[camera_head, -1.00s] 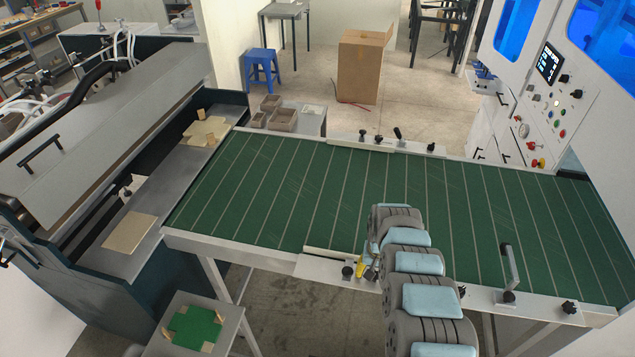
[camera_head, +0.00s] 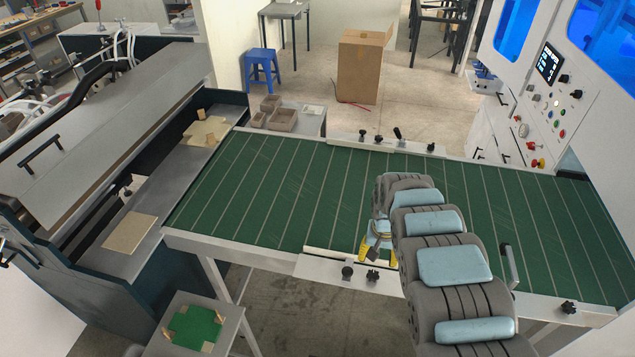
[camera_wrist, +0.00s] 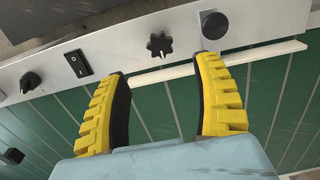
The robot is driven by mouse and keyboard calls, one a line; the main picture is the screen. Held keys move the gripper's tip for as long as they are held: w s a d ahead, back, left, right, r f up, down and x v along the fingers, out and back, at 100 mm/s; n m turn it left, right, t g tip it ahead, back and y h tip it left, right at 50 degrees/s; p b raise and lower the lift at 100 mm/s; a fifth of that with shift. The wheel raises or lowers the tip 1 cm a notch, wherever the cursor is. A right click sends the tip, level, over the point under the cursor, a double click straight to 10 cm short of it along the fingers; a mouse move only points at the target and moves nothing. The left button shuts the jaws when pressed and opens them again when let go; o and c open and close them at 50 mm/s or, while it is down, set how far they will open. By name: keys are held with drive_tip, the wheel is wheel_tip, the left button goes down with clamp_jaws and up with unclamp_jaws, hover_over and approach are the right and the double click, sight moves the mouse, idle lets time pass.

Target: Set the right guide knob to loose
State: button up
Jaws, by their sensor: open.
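A black star-shaped knob (camera_head: 372,277) sits on the near rail plate, with a round black knob (camera_head: 347,273) to its left. In the wrist view, the star knob (camera_wrist: 160,44) lies ahead of the gap between my fingertips, and the round knob (camera_wrist: 214,25) is beyond the right fingertip. No label is readable, so I cannot tell the knob's setting. My gripper (camera_head: 377,256) is open and empty, its yellow fingers just behind the star knob over the belt edge. It also shows in the wrist view (camera_wrist: 162,67), with nothing between the fingers.
A rocker switch (camera_wrist: 77,64) and a black pointer knob (camera_wrist: 30,81) share the near rail. A white guide strip (camera_wrist: 270,50) runs along the green belt (camera_head: 290,190). The far rail carries more knobs (camera_head: 378,138). An upright handle (camera_head: 508,264) stands to the right.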

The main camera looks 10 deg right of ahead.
wheel_tip(320, 180, up, 9)
drive_tip(key=w+a+t+p, duration=0.1)
drive_tip(key=w+a+t, duration=0.2)
drive_tip(key=w, duration=0.4)
drive_tip(key=w+a+t+p, duration=0.1)
drive_tip(key=w+a+t, duration=0.2)
drive_tip(key=w+a, duration=0.2)
drive_tip(key=w+a+t+y+p, duration=0.1)
drive_tip(key=w+a+t, duration=0.2)
drive_tip(key=w, duration=0.7)
drive_tip(key=shift+w+a, duration=0.4)
drive_tip(key=shift+a, duration=0.05)
drive_tip(key=shift+w, duration=0.1)
